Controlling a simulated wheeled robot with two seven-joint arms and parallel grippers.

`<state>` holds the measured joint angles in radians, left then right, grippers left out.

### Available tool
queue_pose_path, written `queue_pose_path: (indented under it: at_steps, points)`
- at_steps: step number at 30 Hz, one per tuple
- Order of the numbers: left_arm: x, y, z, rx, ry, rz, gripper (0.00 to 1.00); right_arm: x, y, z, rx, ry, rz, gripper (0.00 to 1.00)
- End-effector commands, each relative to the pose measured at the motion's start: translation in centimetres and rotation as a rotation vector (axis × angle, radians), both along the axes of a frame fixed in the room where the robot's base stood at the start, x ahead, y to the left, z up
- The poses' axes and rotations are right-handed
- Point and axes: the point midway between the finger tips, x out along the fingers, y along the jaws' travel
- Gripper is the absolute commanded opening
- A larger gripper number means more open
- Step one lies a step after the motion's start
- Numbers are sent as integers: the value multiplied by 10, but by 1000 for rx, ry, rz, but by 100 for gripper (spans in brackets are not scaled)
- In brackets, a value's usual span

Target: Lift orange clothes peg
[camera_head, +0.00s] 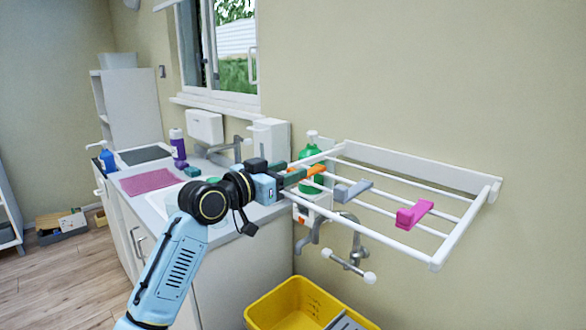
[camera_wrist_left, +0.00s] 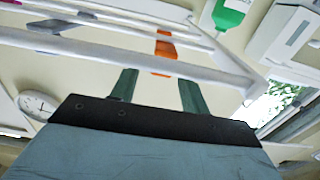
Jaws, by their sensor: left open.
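The orange clothes peg (camera_head: 313,171) sits on the bars of a white wall-mounted drying rack (camera_head: 408,240), near its left end. In the left wrist view the peg (camera_wrist_left: 165,47) lies beyond the fingertips, partly crossed by a white rail. My left gripper (camera_head: 293,177) is at the rack's left front, just left of the peg. In the wrist view its green fingers (camera_wrist_left: 157,86) are apart with nothing between them, and the peg lines up with the gap. A grey peg (camera_head: 352,190) and a pink peg (camera_head: 414,213) are further right on the rack. My right gripper is not in view.
A sink counter (camera_head: 232,212) lies under my left arm. A tap fixture (camera_head: 352,262) and a yellow crate (camera_head: 272,307) are below the rack. Space in front of the rack is clear.

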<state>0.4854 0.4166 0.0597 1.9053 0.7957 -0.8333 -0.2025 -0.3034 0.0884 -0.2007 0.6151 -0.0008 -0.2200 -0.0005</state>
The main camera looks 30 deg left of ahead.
Motion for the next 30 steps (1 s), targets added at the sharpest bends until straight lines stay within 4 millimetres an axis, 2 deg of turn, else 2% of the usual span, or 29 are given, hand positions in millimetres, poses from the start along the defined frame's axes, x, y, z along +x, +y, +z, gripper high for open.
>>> queue_pose_path:
  at_steps: [6,16,26,30]
  points:
    - [18,-6,0,0,1,1,45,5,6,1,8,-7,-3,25]
    - [21,-7,0,0,1,1,45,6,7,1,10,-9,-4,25]
    - [21,-7,0,0,1,1,2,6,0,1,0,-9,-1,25]
    - [21,-7,-1,0,1,1,0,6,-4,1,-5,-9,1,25]
